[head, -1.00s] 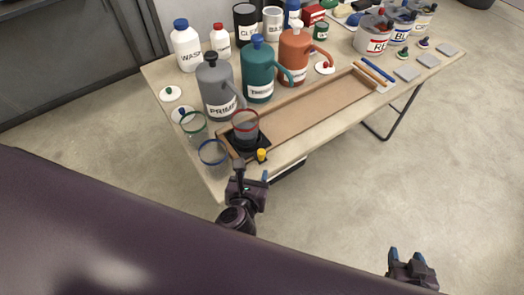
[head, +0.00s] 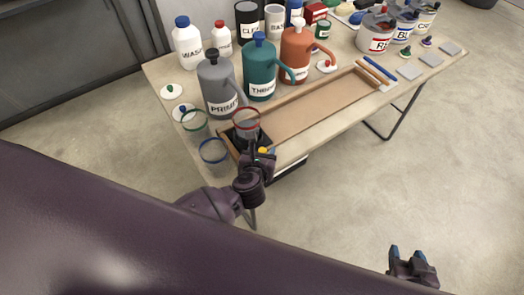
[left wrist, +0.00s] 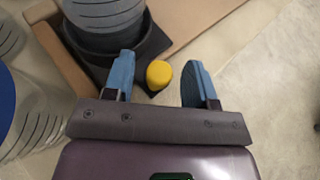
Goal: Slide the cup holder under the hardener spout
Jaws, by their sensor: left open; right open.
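The black cup holder (head: 237,144) sits at the left end of the long wooden tray (head: 330,107). It carries a clear cup with a red rim (head: 246,122) and has a yellow knob (left wrist: 159,75) at its near side. My left gripper (head: 262,157) is open at the knob. In the left wrist view its blue fingers (left wrist: 159,63) stand on either side of the knob, with gaps. Grey, teal and orange (head: 296,55) spouted jugs stand behind the tray; the orange label is too small to read. My right gripper (head: 408,254) is open and empty, away from the table.
Clear cups with a green rim (head: 194,125) and a blue rim (head: 213,153) stand left of the holder. The tray is empty to the holder's right. Paint cans (head: 376,34) and grey pads (head: 431,60) occupy the right of the table.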

